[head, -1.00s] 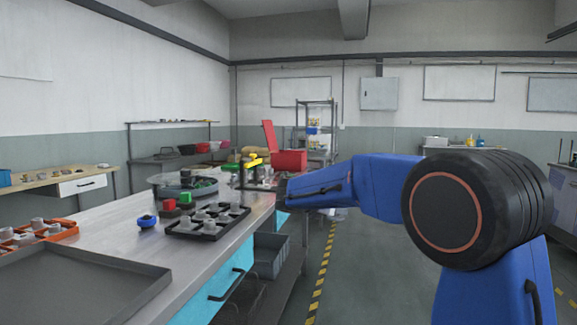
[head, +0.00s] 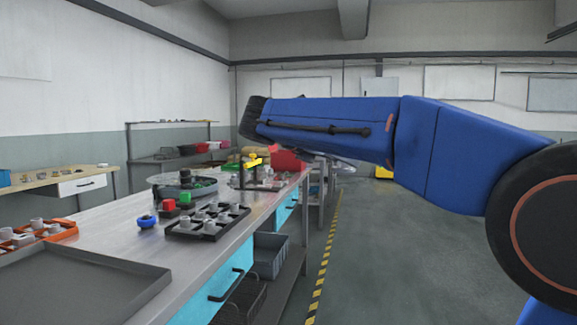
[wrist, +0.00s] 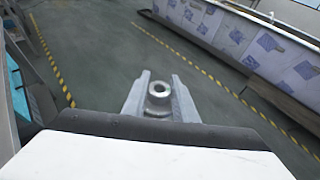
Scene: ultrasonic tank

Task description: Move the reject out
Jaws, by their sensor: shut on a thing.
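In the wrist view my gripper (wrist: 160,82) is shut on a grey metal part (wrist: 158,91), a short round piece with a hole in its top. The part sits between the two fingers with the floor far below. In the head view my blue arm stretches across the upper right, and the gripper and held part cannot be made out clearly. A black tray (head: 186,235) with several similar grey parts stands on the metal bench. I cannot tell which piece is the reject.
A large empty grey tray (head: 80,287) lies at the bench's front left, beside an orange tray (head: 62,234) with grey parts. A blue ring-like piece (head: 147,221), a red block (head: 169,204) and a round clear-lidded vessel (head: 165,187) stand behind. Floor right of the bench (head: 400,265) is clear.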

